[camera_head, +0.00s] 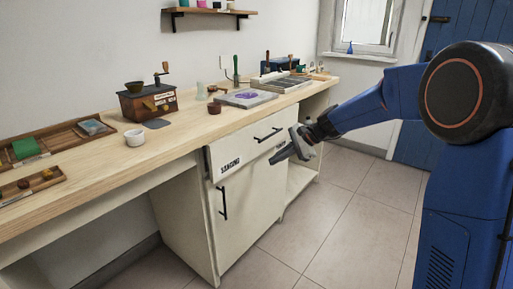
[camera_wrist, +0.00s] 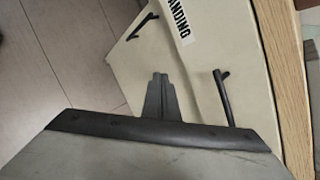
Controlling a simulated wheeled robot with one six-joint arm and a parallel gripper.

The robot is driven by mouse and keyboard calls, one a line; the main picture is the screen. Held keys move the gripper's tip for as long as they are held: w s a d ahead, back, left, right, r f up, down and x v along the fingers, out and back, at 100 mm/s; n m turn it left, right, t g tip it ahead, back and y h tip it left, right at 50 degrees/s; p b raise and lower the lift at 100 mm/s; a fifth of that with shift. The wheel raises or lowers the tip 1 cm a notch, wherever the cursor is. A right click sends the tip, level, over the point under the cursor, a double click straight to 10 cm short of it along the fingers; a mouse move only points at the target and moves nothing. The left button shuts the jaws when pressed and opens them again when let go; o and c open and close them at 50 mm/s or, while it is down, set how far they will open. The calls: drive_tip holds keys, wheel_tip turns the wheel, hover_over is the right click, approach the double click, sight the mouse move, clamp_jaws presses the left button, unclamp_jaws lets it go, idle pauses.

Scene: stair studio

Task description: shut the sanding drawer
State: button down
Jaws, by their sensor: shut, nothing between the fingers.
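The sanding drawer (camera_head: 240,150) is a pale cream front with a black bar handle (camera_head: 268,134) and a label, under the wooden worktop. It stands at most slightly forward of the cupboard door (camera_head: 245,205) below; the exact gap is hard to tell. In the wrist view its front (camera_wrist: 205,50) shows with the label at the top and the handle (camera_wrist: 222,95) to the right. My gripper (camera_head: 276,158) is shut and empty, in front of the drawer's lower right part, below the handle. Its closed fingers also show in the wrist view (camera_wrist: 158,80); contact cannot be told.
The worktop (camera_head: 110,165) runs along the wall with a coffee grinder (camera_head: 147,100), a white cup (camera_head: 134,137) and trays on it. The cupboard door has its own black handle (camera_head: 223,203). An open shelf bay (camera_head: 300,177) lies to the right. The tiled floor (camera_head: 345,215) in front is clear.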

drive_tip(key=s+a+m+y, duration=0.1)
drive_tip(key=s+m+y, duration=0.1)
drive_tip(key=s+m, duration=0.1)
drive_tip(key=m+t+y, duration=0.4)
drive_tip(key=m+t, duration=0.4)
drive_tip(key=m, duration=0.2)
approach(249, 143)
drive_tip(key=x, duration=0.6)
drive_tip(key=shift+w+a+f, duration=0.1)
drive_tip(key=shift+a+f, duration=0.1)
drive_tip(key=x, duration=0.4)
drive_tip(key=shift+w+a, duration=0.1)
drive_tip(key=shift+a, duration=0.1)
drive_tip(key=shift+w+r, duration=0.15)
drive_tip(key=shift+d, duration=0.1)
